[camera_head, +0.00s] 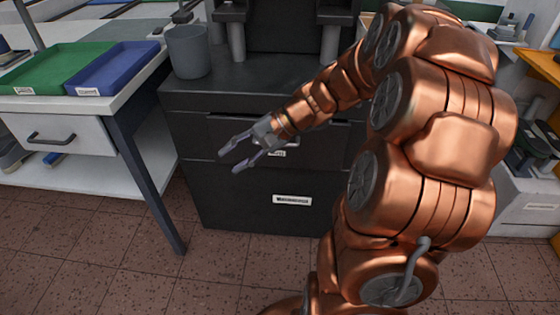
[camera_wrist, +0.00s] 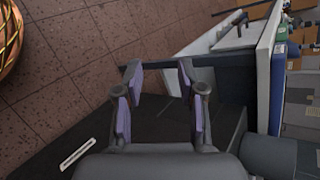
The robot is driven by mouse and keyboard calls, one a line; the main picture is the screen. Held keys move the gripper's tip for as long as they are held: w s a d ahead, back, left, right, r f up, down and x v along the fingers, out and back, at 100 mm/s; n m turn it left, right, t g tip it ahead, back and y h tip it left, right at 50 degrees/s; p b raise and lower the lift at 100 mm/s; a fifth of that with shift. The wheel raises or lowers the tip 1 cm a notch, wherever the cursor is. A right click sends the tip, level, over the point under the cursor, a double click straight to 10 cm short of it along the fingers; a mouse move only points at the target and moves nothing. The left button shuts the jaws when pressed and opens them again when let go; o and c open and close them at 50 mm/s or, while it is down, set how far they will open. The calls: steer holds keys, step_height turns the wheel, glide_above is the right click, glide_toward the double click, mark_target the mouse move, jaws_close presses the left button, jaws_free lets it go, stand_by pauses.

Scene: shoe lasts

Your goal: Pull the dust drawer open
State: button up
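The dark cabinet (camera_head: 187,120) stands in the middle of the head view, with drawer-like front panels. A small white label partly shows on its upper front, behind my gripper. I cannot read which front is the dust drawer. My gripper (camera_head: 229,161) is open and empty in front of the cabinet's upper front, pointing left. Its spread fingers (camera_wrist: 160,75) show in the wrist view with nothing between them. My arm hides the cabinet's right part.
A table at left carries a green tray (camera_head: 50,75) and a blue tray (camera_head: 115,72); its white drawer (camera_head: 60,147) has a dark handle. Its dark leg (camera_head: 150,190) stands left of the cabinet. A grey cup (camera_head: 188,52) stands on the cabinet. Tiled floor in front is clear.

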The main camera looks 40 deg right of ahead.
steer(key=w+d+f+m+t+h+b, duration=0.1)
steer(key=w+d+f+m+t+b, duration=0.15)
steer(key=d+f+b, duration=0.4)
steer(key=w+d+f+m+t+b, duration=0.1)
steer(key=d+f+m+t+b, duration=0.15)
steer(key=d, duration=0.75)
steer(key=w+d+f+m+t+h+b, duration=0.1)
steer(key=w+d+f+m+t+b, duration=0.15)
steer(key=d+f+t+b, duration=0.4)
steer(key=w+g, duration=0.1)
steer(key=w+a, duration=0.1)
steer(key=w, duration=0.1)
steer(key=w+g+p, duration=0.1)
steer(key=shift+w+a+r+g, duration=0.2)
steer(key=shift+w+a+g, duration=0.1)
steer(key=shift+w+g, duration=0.05)
steer(key=shift+m+x, duration=0.25)
steer(key=shift+x, duration=0.5)
steer(key=shift+r, duration=0.1)
jaws_close()
